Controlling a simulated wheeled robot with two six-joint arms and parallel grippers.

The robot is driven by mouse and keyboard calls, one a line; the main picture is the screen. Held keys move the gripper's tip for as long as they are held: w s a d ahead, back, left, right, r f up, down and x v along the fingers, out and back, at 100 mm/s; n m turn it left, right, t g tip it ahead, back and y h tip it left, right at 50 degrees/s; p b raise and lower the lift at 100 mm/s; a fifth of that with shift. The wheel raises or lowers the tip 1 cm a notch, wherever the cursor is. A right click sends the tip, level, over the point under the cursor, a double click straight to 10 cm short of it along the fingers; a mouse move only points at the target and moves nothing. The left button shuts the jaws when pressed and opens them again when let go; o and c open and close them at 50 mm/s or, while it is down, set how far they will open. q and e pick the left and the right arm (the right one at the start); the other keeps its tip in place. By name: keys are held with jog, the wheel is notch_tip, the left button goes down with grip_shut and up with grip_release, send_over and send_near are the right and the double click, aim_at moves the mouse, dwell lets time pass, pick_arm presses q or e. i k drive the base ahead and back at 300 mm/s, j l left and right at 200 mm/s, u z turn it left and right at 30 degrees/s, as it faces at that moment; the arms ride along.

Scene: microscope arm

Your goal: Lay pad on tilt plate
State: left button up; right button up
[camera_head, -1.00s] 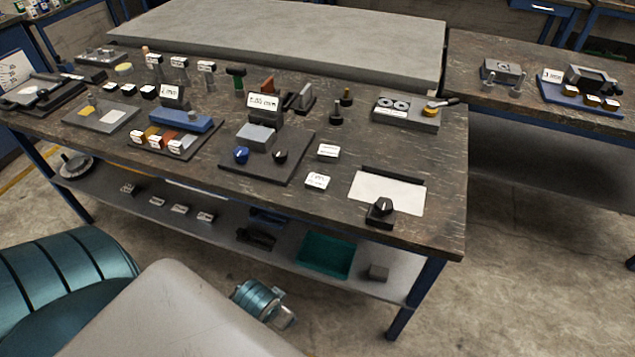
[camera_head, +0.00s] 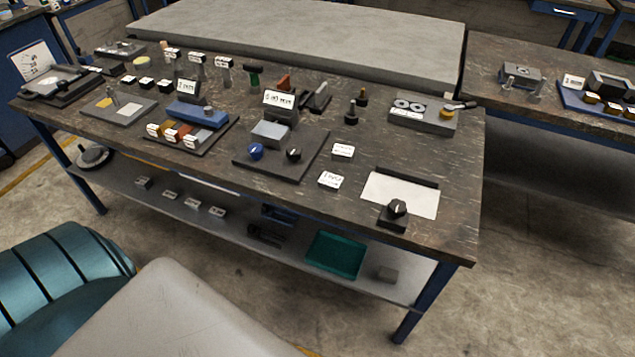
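No label I can read names the pad or the tilt plate, so I cannot tell for certain which things they are. A flat white plate (camera_head: 399,193) with a dark bar behind it lies at the table's right front, with a black knob block (camera_head: 393,215) at its front edge. A grey plate (camera_head: 121,110) with small yellow and white patches lies at the left. A light grey block (camera_head: 271,133) sits on a dark base with a blue knob (camera_head: 256,152) and a black knob. Neither gripper is in view.
The dark workbench (camera_head: 340,205) also carries a blue block (camera_head: 197,114), small labelled blocks, upright posts and a two-disc fixture (camera_head: 422,110). A green tray (camera_head: 335,254) lies on the lower shelf. A second bench (camera_head: 560,118) stands at the right.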

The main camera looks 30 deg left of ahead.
aim_at(60, 75)
jog(key=i+l+u, duration=0.15)
jog(key=u, duration=0.3)
jog(key=i+l+u, duration=0.1)
jog(key=u, duration=0.35)
jog(key=l+u, duration=0.45)
jog(key=i+j, duration=0.05)
jog(key=j, duration=0.05)
